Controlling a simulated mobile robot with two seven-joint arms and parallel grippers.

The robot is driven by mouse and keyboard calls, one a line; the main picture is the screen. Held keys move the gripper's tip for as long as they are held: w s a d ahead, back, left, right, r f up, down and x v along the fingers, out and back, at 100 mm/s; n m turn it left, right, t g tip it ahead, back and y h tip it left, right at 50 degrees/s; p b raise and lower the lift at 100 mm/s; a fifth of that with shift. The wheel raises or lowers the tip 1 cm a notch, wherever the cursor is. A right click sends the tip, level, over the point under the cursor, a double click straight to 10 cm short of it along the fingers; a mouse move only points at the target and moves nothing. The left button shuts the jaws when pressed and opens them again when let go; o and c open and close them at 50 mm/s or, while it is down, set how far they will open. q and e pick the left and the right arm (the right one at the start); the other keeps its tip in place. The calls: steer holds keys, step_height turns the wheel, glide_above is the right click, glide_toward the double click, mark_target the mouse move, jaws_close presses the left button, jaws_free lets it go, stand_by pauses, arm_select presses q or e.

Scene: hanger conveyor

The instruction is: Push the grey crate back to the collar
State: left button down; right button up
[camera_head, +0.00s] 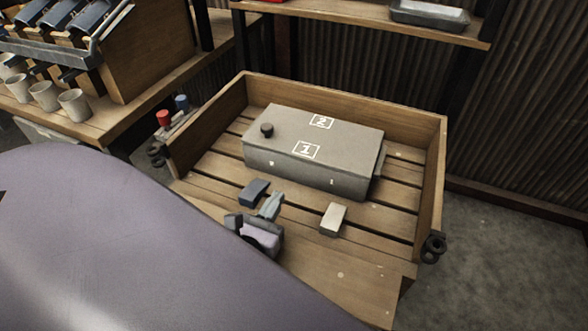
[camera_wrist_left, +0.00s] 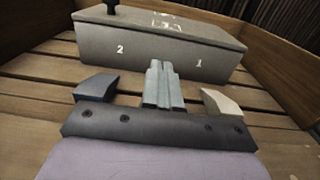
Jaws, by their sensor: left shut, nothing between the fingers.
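The grey crate (camera_head: 290,165) is a long lidded box with a black knob and white marks 1 and 2. It sits on a slatted wooden deck inside the wooden collar (camera_head: 432,190), with a gap to the right wall; its rear base is hidden. My left gripper (camera_head: 273,201) is shut and empty in front of the crate's long front face. The wrist view shows its fingertips (camera_wrist_left: 160,66) overlapping the crate's (camera_wrist_left: 150,53) lower front edge; I cannot tell there if they touch. In the head view they look slightly short of it. My right gripper is out of view.
A dark blue block (camera_head: 254,192) lies left of my fingers and a pale block (camera_head: 333,218) right of them, both in front of the crate. A bench with cups (camera_head: 74,105) stands left, and a shelf (camera_head: 370,26) hangs behind. The deck's front is unwalled.

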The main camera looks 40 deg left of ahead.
mark_target(298, 162)
arm_select(q)
steer(key=x, duration=0.8)
steer(key=shift+d, duration=0.1)
steer(key=shift+x, duration=0.95)
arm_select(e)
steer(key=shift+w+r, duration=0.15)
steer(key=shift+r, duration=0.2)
